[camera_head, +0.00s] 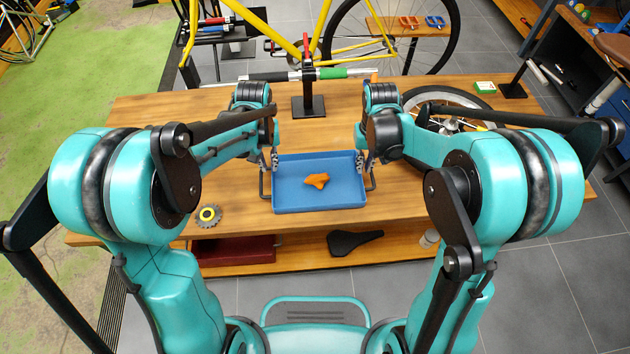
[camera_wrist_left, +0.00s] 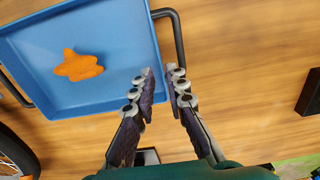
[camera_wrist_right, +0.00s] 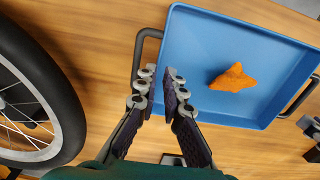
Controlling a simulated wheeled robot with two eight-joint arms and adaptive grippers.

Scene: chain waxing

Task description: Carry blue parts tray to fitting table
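The blue tray (camera_head: 320,203) rests on the wooden table (camera_head: 405,205) near its front edge, with an orange part (camera_head: 317,180) lying in it. It has a dark handle at each short end. My left gripper (camera_head: 274,163) is at the tray's left end. In the left wrist view its fingers (camera_wrist_left: 161,72) are slightly parted near the end of the handle (camera_wrist_left: 178,35). My right gripper (camera_head: 362,163) is at the right end. In the right wrist view its fingers (camera_wrist_right: 160,74) are parted and partly cover the other handle (camera_wrist_right: 138,50). I see no clear grip on either handle.
A toothed ring (camera_head: 208,214) lies left of the tray. A bicycle wheel (camera_head: 447,105) lies at the right, and a stand (camera_head: 308,104) is behind the tray. Below the front edge are a dark red box (camera_head: 233,250) and a saddle (camera_head: 355,241).

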